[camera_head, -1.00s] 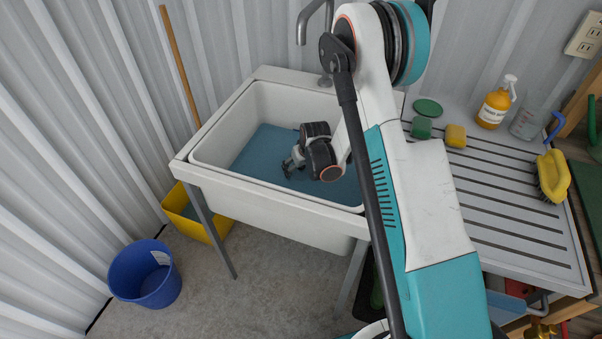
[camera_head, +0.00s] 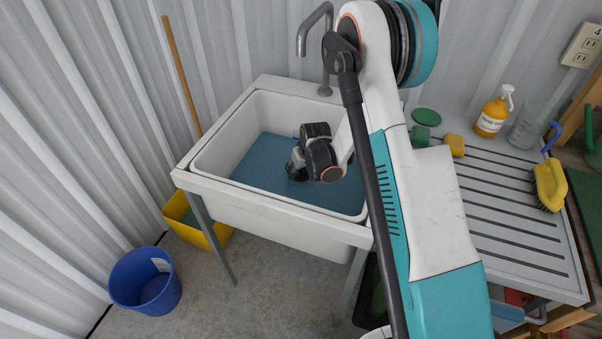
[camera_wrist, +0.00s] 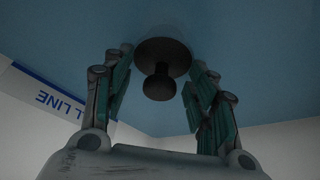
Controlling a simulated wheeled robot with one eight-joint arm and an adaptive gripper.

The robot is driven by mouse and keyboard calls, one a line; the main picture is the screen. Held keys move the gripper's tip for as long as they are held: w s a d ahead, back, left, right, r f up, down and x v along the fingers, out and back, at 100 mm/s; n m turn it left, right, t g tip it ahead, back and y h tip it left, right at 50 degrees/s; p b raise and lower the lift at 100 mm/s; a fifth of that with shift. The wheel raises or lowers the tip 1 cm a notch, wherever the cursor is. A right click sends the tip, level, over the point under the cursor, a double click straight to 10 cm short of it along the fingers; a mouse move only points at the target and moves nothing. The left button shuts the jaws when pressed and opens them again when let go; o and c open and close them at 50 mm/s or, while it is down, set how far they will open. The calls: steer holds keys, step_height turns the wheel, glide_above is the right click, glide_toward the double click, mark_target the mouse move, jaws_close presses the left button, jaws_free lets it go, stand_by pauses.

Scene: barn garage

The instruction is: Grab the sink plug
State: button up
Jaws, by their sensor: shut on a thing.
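The sink plug (camera_wrist: 162,82) is a dark round disc with a knob. In the wrist view it sits between the two green-padded fingers of my gripper (camera_wrist: 162,68), which is shut on it. In the head view my gripper (camera_head: 295,170) reaches down inside the white sink (camera_head: 270,215), over the blue surface at its bottom. The plug cannot be made out in the head view, where my gripper and wrist hide that spot.
The sink walls surround my gripper, and a tap (camera_head: 320,45) rises at the back. The draining board on the right holds a yellow sponge (camera_head: 455,144), a soap bottle (camera_head: 493,115) and a brush (camera_head: 549,185). A blue bucket (camera_head: 145,285) stands on the floor.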

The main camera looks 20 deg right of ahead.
step_height(320, 180, up, 17)
steer(key=p, duration=0.5)
steer(key=shift+p, duration=0.35)
